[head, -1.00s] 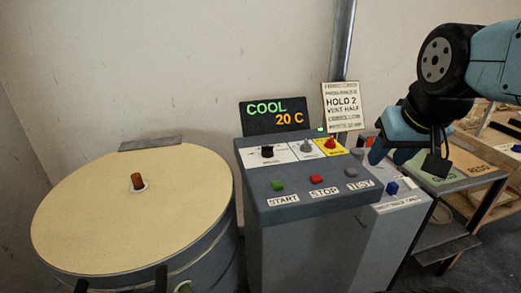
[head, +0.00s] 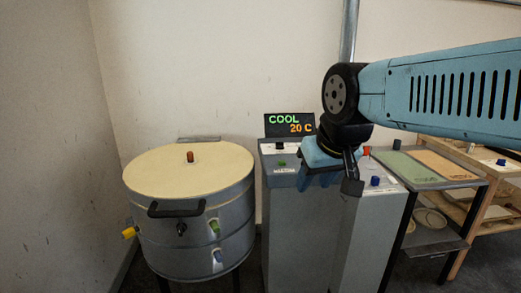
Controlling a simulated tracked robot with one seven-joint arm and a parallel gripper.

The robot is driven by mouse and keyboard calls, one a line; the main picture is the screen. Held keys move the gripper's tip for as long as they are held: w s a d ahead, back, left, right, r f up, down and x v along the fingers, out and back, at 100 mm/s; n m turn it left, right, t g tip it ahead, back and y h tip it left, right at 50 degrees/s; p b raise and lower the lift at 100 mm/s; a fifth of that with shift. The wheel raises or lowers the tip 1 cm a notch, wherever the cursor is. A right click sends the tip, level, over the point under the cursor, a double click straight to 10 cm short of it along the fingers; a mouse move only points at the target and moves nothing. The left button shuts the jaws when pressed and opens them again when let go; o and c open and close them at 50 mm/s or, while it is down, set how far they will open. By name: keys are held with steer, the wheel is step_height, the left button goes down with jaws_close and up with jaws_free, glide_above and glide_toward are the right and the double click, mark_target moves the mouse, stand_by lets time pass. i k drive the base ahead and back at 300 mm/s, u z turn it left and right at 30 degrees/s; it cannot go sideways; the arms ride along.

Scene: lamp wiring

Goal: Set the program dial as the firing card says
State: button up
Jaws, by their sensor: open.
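The control console (head: 298,200) stands right of the kiln, with a sloped panel on top. The black program dial (head: 280,146) is on the white strip at the panel's left; its pointer is too small to read. The display (head: 289,124) reads COOL and 20 C. The firing card is hidden behind my arm in this view; earlier it read HOLD 2 and VENT HALF, with smaller lines blurred. My gripper (head: 316,180) is open and empty, pointing down in front of the panel's right part, right of the dial. It hides the other controls there.
The round kiln (head: 190,215) with its pale lid stands left. A green button (head: 282,163) is at the panel's front left. A lower box with a blue knob (head: 375,181) is right of the console. A side table (head: 425,168) and wooden shelving stand further right.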

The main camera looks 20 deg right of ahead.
mark_target(279, 145)
steer(key=u, duration=0.5)
steer(key=i, duration=1.25)
steer(key=z, duration=0.85)
steer(key=i, duration=0.4)
steer(key=z, duration=0.25)
steer(key=k, duration=0.75)
steer(key=z, duration=0.2)
steer(key=i, duration=0.75)
steer(key=u, duration=0.1)
